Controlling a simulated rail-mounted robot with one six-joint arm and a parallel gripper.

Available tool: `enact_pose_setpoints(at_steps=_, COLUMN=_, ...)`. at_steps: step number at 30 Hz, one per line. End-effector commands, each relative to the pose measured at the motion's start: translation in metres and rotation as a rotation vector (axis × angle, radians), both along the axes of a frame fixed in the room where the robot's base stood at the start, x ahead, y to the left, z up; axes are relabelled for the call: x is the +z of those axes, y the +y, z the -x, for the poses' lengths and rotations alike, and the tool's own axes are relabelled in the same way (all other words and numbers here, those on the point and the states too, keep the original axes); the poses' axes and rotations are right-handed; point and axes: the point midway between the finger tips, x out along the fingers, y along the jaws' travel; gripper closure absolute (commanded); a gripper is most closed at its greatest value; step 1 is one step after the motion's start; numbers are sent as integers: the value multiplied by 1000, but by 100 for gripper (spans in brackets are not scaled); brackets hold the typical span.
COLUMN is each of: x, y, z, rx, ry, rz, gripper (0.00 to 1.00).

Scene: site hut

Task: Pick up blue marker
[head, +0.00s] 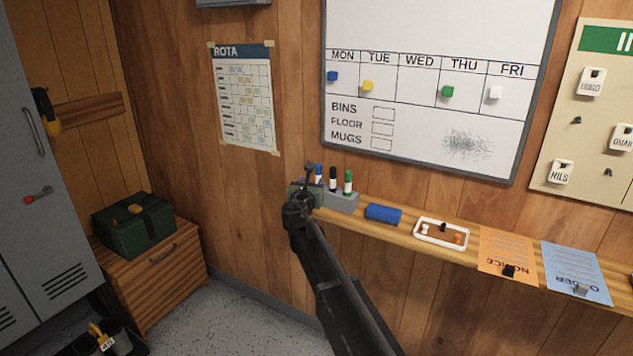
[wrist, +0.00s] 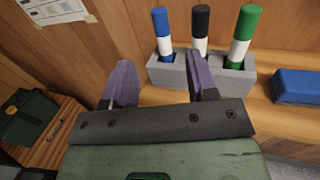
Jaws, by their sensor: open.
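The blue marker (wrist: 162,31) stands upright in the left slot of a grey holder (wrist: 228,82) on the wooden shelf. In the head view the blue marker (head: 319,172) shows just beside my gripper (head: 307,178), partly behind it. In the wrist view my gripper (wrist: 160,82) is open and empty, with its two purple-grey fingers apart. The blue marker stands beyond the gap between the fingers, nearer the right finger. I cannot tell how far the fingers are from it.
A black marker (wrist: 201,27) and a green marker (wrist: 242,35) stand right of the blue one. The right finger overlaps the holder in view. A blue eraser-like block (head: 383,213) and white tray (head: 441,244) lie further right. A whiteboard (head: 440,25) hangs above.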

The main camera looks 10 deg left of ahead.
Motion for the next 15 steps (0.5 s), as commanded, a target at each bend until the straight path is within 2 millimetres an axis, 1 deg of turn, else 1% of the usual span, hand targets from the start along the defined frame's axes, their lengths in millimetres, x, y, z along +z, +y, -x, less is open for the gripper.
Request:
enact_pose_setpoints(at_steps=2, x=0, y=-1, z=-7, rx=-2, ry=0, rz=-2, gripper=47)
enact_pose_setpoints(at_steps=9, x=0, y=-5, z=-52, rx=-4, ry=0, rz=-6, gripper=47)
enact_pose_setpoints(at_steps=15, x=-1, y=-7, z=-60, rx=-4, ry=0, rz=-7, gripper=47)
